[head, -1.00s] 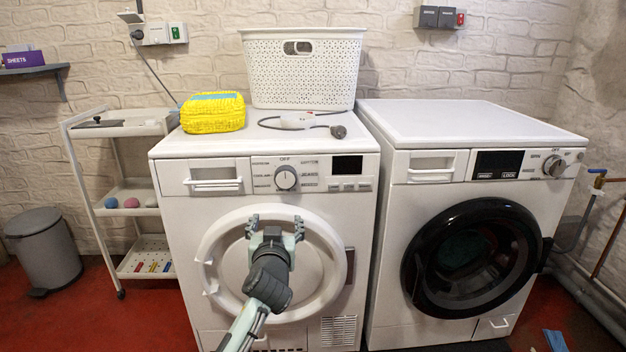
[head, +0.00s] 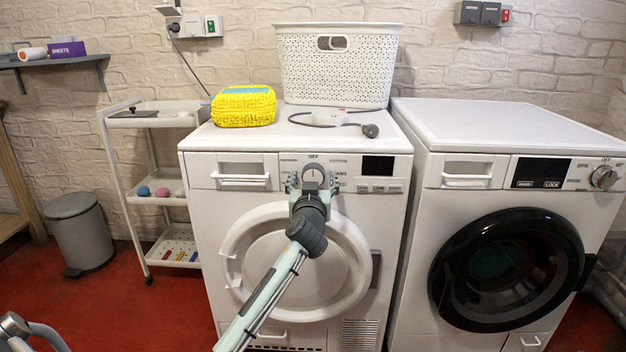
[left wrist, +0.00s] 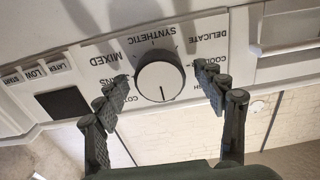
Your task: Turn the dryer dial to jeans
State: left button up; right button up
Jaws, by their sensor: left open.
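The dryer dial (head: 313,172) is a round knob on the panel of the left white machine. In the left wrist view the panel is upside down; the dial (left wrist: 160,80) has a dark edge and a pale face. Its short line points down in that picture, away from SYNTHETIC. MIXED and DELICATE are readable; the jeans label (left wrist: 108,84) is partly covered by a finger and reads "ANS". My left gripper (head: 313,184) is open in front of the dial, one finger on each side. Contact with the dial cannot be told. My right gripper is not in view.
The dryer door (head: 345,265) lies below the dial, behind my left arm. A drawer handle (head: 240,180) and a dark display (head: 378,165) flank the dial. A white basket (head: 335,75) and yellow bag (head: 243,105) stand on top. A black-doored washer (head: 510,268) is at right.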

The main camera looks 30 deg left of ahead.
pick_arm(q)
jog(key=c, duration=1.2)
jog(key=shift+o, duration=0.2)
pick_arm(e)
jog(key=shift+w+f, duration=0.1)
pick_arm(q)
jog(key=shift+m, duration=0.4)
jog(key=shift+r+m+p, duration=0.1)
jog(key=shift+m+p, duration=0.7)
jog(key=shift+m, duration=0.4)
jog(key=m+p, duration=0.3)
jog(key=m, duration=0.5)
jog(key=shift+p, duration=0.4)
jog(key=m+p, duration=0.2)
jog(key=m, duration=0.3)
jog(key=shift+m, duration=0.4)
jog(key=shift+m+p, duration=0.4)
jog(key=shift+m, duration=0.1)
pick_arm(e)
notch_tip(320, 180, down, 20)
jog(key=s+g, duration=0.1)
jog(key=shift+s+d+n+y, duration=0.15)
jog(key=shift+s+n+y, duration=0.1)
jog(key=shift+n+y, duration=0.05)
